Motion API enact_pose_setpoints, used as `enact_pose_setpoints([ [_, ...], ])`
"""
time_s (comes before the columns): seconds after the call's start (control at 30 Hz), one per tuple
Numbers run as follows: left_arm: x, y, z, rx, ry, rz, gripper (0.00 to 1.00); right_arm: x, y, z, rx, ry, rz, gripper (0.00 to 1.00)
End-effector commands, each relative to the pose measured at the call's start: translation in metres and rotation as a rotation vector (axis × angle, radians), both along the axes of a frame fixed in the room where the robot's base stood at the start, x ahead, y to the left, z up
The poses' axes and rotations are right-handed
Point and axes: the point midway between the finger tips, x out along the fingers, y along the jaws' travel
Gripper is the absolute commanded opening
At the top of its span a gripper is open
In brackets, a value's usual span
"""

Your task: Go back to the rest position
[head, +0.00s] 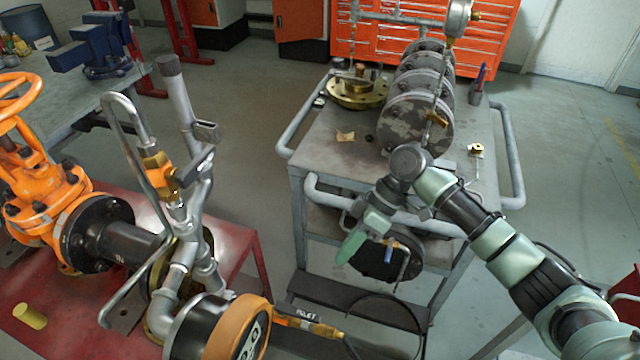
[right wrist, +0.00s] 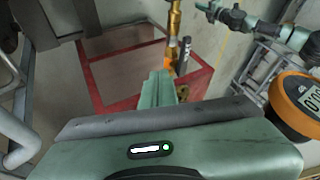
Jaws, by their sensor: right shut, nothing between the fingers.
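My right arm comes in from the right in the head view. Its green gripper (head: 350,246) is shut and empty, in front of the grey cart, pointing left and down. In the right wrist view the closed green fingers (right wrist: 158,88) show in the middle, with nothing between them. Another green and dark arm of mine shows at the top right of the right wrist view; the small gripper (right wrist: 208,10) at its end is too small to read. No left gripper shows in the head view.
The grey cart (head: 322,153) carries several round flanges (head: 417,125). An orange valve (head: 50,200) and silver pipework with a round gauge (head: 220,325) stand on the red stand (head: 232,240) at left. A dark hose lies below my right gripper.

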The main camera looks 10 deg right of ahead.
Motion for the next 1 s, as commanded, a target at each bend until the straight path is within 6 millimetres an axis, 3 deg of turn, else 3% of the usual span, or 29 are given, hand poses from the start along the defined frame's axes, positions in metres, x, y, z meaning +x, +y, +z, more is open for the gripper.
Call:
enact_pose_setpoints([
  [0.17,0.003,-0.005,0.0,-0.007,-0.006,0.002,0.0,0.002,0.0,-0.006,-0.002,0.003,-0.02,0.0],
  [0.27,0.004,-0.006,0.0,-0.008,-0.007,0.002,0.0,0.01,-0.001,-0.035,-0.017,0.011,-0.117,0.0],
  [0.37,0.004,-0.006,0.0,-0.008,-0.007,0.002,0.0,0.02,-0.007,-0.093,-0.055,0.024,-0.292,0.0],
  [0.43,0.004,-0.006,0.0,-0.008,-0.007,0.002,0.0,0.022,-0.018,-0.144,-0.102,0.029,-0.437,0.0],
  [0.57,0.004,-0.006,0.001,-0.007,-0.007,0.002,0.0,0.002,-0.045,-0.237,-0.206,0.03,-0.661,0.0],
  [0.67,0.004,-0.005,0.001,-0.007,-0.006,0.002,0.0,-0.031,-0.068,-0.302,-0.295,0.023,-0.789,0.0],
  [0.77,0.003,-0.004,0.001,-0.006,-0.006,0.002,0.0,-0.078,-0.088,-0.359,-0.384,0.014,-0.88,0.0],
  [0.9,0.003,-0.003,0.0,-0.004,-0.004,0.001,0.0,-0.162,-0.109,-0.423,-0.494,-0.004,-0.955,0.0],
  [1.0,0.003,-0.002,0.0,-0.003,-0.004,0.001,0.0,-0.23,-0.117,-0.456,-0.558,-0.013,-0.972,0.0],
])
